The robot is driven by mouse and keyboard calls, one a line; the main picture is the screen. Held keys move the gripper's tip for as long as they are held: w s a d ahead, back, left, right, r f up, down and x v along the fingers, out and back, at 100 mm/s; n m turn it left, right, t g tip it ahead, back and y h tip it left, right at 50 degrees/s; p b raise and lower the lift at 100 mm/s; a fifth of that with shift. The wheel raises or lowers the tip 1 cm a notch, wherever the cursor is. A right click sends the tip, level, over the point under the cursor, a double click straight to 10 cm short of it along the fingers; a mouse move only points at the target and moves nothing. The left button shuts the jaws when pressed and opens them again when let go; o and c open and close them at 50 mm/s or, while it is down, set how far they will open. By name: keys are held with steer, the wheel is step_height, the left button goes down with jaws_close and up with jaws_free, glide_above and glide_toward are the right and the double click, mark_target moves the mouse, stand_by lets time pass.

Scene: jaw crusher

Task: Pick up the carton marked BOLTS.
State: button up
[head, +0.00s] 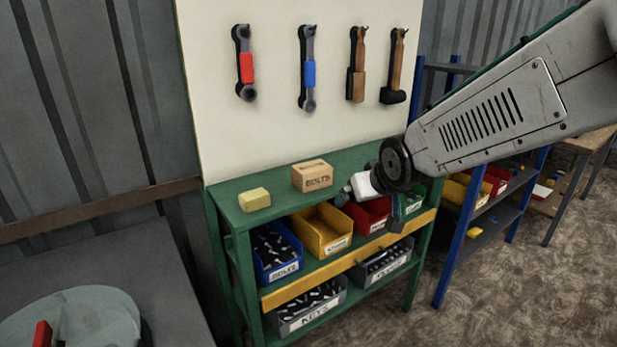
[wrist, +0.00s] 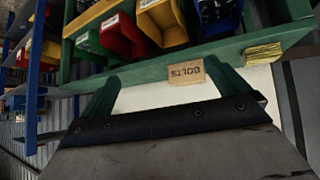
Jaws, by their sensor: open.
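The carton marked BOLTS (head: 312,176) is a small light-brown box on the green top of the shelf unit (head: 236,211). Its printed face is toward me. In the wrist view the carton (wrist: 186,73) appears upside down, between the green fingers and beyond their tips. My gripper (head: 368,208) is right of the carton and apart from it in the head view. In the wrist view my gripper (wrist: 168,78) is open, its fingers spread wide with nothing held between them.
A yellow block (head: 254,199) lies left of the carton. A cream tool board (head: 270,120) with hanging tools rises behind. Below the top are labelled bins, including a yellow bin (head: 321,231) and a blue bin (head: 277,250). A blue-framed rack (head: 458,255) stands right.

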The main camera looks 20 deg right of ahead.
mark_target(312, 166)
steer(key=w+a+f+t+y, duration=0.1)
steer(key=w+t, duration=0.1)
steer(key=w, duration=0.3)
steer(key=w+a+f+n+t+y, duration=0.1)
steer(key=w+f+t, duration=0.1)
steer(key=w, duration=0.3)
steer(key=w+a+f+t+y, duration=0.1)
steer(key=w+t, duration=0.2)
steer(key=w, duration=0.2)
steer(key=shift+w+f+n+t+y, duration=0.1)
steer(key=shift+f+n+t+y, duration=0.15)
steer(key=shift+n+t+y, duration=0.15)
steer(key=shift+w+a+t+y, duration=0.25)
steer(key=shift+t+y, duration=0.15)
steer(key=x, duration=0.7)
steer(key=shift+w+r, duration=0.35)
steer(key=shift+w, duration=0.05)
steer(key=shift+c, duration=0.3)
steer(key=c, duration=1)
